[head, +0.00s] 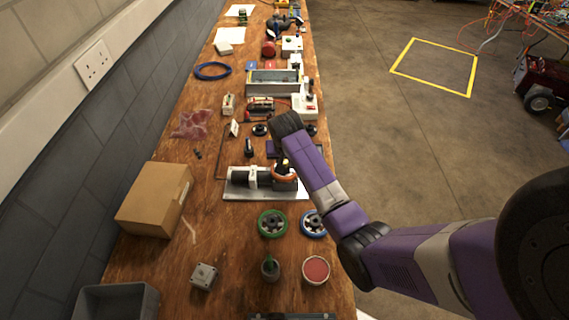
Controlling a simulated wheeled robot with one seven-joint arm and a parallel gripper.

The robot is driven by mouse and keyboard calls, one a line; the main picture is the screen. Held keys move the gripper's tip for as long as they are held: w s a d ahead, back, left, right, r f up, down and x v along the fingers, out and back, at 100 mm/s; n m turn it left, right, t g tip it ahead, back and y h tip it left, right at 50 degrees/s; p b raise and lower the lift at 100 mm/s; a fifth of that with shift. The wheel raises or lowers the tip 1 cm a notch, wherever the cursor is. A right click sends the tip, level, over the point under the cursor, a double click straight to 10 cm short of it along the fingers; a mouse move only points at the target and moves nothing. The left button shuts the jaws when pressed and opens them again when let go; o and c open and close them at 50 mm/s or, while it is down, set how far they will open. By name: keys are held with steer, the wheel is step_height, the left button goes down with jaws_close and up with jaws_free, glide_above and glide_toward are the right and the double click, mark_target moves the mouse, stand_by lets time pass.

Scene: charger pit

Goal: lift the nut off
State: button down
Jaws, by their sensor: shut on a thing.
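My gripper (283,164) points down at the right end of a dark motor-like unit (246,178) on a pale metal plate (236,193). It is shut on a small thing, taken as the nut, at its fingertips. The nut itself is too small and too hidden by the fingers to make out. A copper-coloured ring (285,178) shows right below the fingertips, around the unit's right end. I cannot tell whether the nut is still touching the unit or is apart from it.
A green handwheel (272,223) and a blue handwheel (313,223) lie just in front of the plate. A cardboard box (155,198) stands left, a grey bin (117,303) at the front left. A red-topped tub (316,270) is near the right edge. Several devices crowd the bench behind.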

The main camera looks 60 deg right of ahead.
step_height(320, 180, up, 20)
steer(key=b, duration=0.1)
stand_by(0.6)
